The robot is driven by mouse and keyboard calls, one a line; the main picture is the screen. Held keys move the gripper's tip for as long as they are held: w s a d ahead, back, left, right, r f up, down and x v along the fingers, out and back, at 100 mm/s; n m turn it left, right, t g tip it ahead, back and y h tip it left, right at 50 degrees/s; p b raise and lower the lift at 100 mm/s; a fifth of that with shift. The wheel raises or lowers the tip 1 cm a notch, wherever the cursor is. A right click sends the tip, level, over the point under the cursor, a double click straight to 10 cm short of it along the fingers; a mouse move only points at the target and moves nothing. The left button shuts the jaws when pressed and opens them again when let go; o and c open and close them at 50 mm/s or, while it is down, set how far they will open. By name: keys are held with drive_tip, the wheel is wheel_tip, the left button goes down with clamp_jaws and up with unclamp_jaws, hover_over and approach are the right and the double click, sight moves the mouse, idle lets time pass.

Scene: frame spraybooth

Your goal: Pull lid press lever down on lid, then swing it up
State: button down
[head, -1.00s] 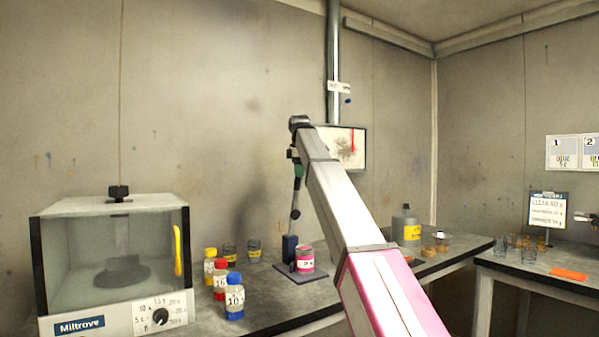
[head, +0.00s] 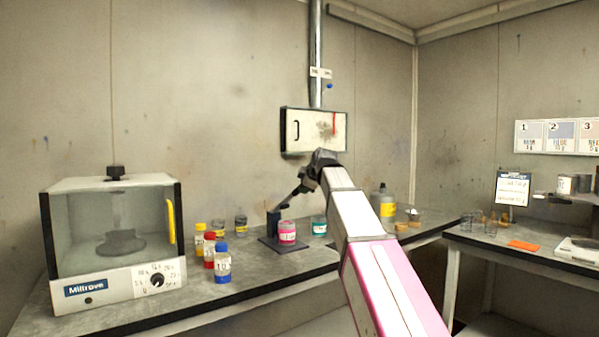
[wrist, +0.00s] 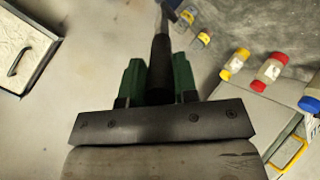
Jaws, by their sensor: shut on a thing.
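The lid press has a dark upright post (head: 273,222) on a flat base plate on the bench. A pink tin (head: 287,234) stands on that plate, beside the post. The lever (head: 290,200) slants up to the right from the top of the post. My gripper (head: 305,186) is at its upper end. In the wrist view, its green fingers (wrist: 159,82) are shut on the lever's black grip (wrist: 160,58) from both sides. Whether the press touches the tin's lid is too small to tell.
A glass-fronted Miltrove machine (head: 112,240) stands on the left of the bench. Red, yellow and blue-capped bottles (head: 222,265) stand between it and the press. A white wall panel (head: 314,131) hangs above.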

drive_tip(key=s+d+f+t+y, duration=0.2)
drive_tip(key=s+f+t, duration=0.1)
drive_tip(key=f, duration=0.8)
drive_tip(key=shift+s+t, duration=0.2)
drive_tip(key=shift+t, duration=0.3)
drive_tip(key=shift+d, duration=0.1)
drive_tip(key=c, duration=0.9)
unclamp_jaws()
drive_tip(key=v, duration=1)
drive_tip(key=shift+s+d+f, duration=0.1)
drive_tip(key=shift+s+d, duration=0.2)
drive_tip(key=shift+s, duration=0.05)
